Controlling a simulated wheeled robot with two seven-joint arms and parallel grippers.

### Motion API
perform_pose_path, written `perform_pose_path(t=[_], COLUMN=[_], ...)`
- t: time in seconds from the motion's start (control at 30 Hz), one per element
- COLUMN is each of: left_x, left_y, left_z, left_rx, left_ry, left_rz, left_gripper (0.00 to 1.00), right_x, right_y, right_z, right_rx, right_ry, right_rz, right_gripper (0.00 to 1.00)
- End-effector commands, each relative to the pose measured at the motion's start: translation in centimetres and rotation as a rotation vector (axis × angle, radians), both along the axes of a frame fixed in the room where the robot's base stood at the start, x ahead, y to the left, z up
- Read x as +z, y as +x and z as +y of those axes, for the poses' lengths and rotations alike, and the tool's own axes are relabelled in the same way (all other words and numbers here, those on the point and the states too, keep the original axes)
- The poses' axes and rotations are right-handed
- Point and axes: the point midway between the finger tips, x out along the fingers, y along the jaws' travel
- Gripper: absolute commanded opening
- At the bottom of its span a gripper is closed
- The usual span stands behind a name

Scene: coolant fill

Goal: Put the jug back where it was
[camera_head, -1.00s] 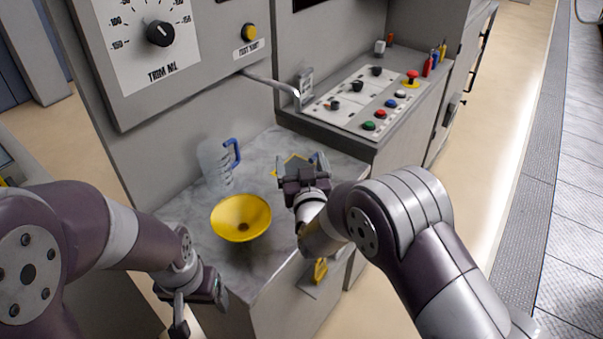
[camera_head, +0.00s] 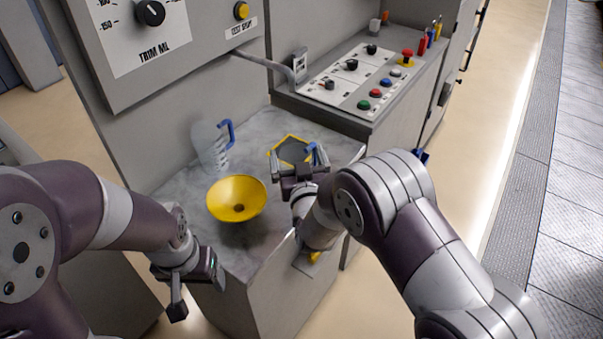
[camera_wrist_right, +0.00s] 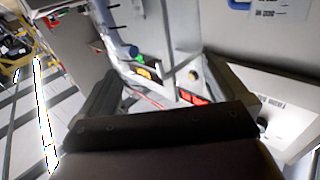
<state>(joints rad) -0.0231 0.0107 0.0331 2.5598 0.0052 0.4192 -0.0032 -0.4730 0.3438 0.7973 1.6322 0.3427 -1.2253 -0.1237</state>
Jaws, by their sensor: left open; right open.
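The clear jug (camera_head: 207,147) with a blue handle stands upright on the grey marbled worktop (camera_head: 182,200), against the back wall at the left. A yellow-edged dark square (camera_head: 290,150) lies on the worktop to the right. My right gripper (camera_head: 297,168) is open and empty, just in front of that square and apart from the jug. A small blue piece shows beside its fingers; I cannot tell what it is. My left gripper (camera_head: 190,282) is open and empty, low in front of the worktop's left front edge. The right wrist view does not clearly show the jug.
A yellow funnel (camera_head: 237,197) is on the worktop between the jug and my right gripper. A metal spout (camera_head: 265,60) reaches out above the worktop. A control panel (camera_head: 345,85) with coloured buttons stands behind on the right. The aisle at the far right is clear.

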Motion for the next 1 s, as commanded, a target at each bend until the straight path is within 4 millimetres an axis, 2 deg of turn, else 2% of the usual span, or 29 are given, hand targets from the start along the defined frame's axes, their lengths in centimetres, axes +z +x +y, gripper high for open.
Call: perform_pose_path(t=[0.3, 0.4, 0.53, 0.73, 0.83, 0.9, 0.97, 1.0], left_x=[-0.8, -0.9, -1.0, -1.0, -0.9, -0.9, -1.0, -1.0], left_y=[0.0, 0.0, 0.0, 0.0, 0.0, 0.0, 0.0, 0.0], left_z=[0.0, 0.0, 0.0, 0.0, 0.0, 0.0, 0.0, 0.0], left_rx=[0.0, 0.0, 0.0, 0.0, 0.0, 0.0, 0.0, 0.0], left_ry=[0.0, 0.0, 0.0, 0.0, 0.0, 0.0, 0.0, 0.0], left_rz=[0.001, 0.0, 0.0, 0.0, 0.0, 0.0, 0.0, 0.0], left_gripper=[0.76, 0.76, 0.76, 0.76, 0.76, 0.76, 0.76, 0.76], right_x=[-0.2, -0.1, -0.1, -0.3, -1.5, -2.9, -4.3, -5.1], right_y=[-7.2, -9.0, -10.3, -10.3, -9.4, -9.6, -11.1, -12.8], right_z=[-1.0, -1.3, -1.5, -1.9, -3.4, -5.5, -7.9, -9.6], right_rx=[0.003, 0.003, 0.001, -0.002, -0.006, -0.011, -0.017, -0.025], right_ry=[-0.001, 0.0, 0.0, -0.001, -0.007, -0.017, -0.033, -0.046], right_rz=[0.0, 0.0, -0.001, 0.026, 0.196, 0.409, 0.617, 0.756], right_gripper=[1.0, 1.0, 1.0, 1.0, 1.0, 1.0, 1.0, 1.0])
